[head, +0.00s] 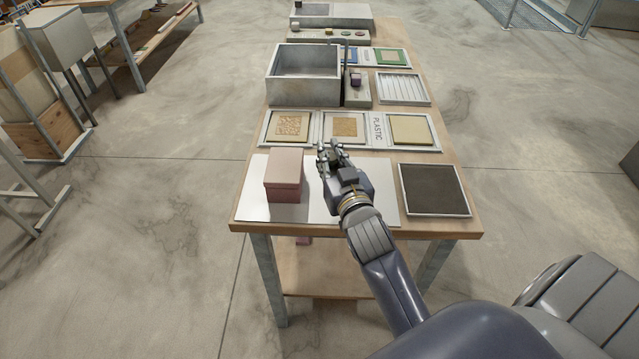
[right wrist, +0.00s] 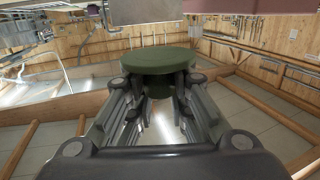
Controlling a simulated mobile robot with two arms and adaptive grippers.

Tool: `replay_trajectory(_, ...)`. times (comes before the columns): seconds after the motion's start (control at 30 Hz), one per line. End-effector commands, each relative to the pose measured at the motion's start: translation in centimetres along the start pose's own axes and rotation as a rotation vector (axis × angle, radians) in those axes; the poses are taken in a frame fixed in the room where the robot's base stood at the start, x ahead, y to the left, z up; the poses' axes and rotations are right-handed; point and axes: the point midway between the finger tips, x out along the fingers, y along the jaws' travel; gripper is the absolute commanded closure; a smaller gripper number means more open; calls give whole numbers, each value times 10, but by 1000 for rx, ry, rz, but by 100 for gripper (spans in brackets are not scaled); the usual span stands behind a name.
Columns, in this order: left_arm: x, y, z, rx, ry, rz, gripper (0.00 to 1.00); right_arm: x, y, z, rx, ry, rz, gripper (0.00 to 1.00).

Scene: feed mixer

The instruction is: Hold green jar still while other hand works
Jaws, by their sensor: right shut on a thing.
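The green jar shows in the right wrist view as a dark green round piece (right wrist: 160,60) with a narrower part below it, between the fingers. In the head view only a small dark part of it (head: 334,158) shows at the fingertips. My right gripper (head: 330,157) is shut on the jar, with one finger on each side, above the right part of the white mat (head: 318,213). The gripper hides most of the jar in the head view, so I cannot tell whether it touches the mat. My left gripper is not in view.
A pink lidded box (head: 285,185) stands on the mat, left of my right gripper. A dark tray (head: 434,190) lies to the right. Framed trays, one marked PLASTIC (head: 376,130), lie behind. A metal bin (head: 303,88) stands farther back. The table's front edge (head: 350,231) is near.

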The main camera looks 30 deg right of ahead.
Motion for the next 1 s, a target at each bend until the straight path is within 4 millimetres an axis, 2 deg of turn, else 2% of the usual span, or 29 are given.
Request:
replay_trajectory(0.07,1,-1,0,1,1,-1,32,4,2,7,2,-6,7,100)
replay_trajectory(0.3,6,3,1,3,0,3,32,7,2,51,3,-6,7,100)
replay_trajectory(0.47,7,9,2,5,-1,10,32,7,2,65,3,-4,8,100)
replay_trajectory(0.63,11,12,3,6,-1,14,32,8,2,90,3,-6,7,100)
replay_trajectory(0.77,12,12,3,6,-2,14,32,9,2,98,4,-3,6,100)
replay_trajectory(1.0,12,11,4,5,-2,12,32,9,2,98,3,-1,6,100)
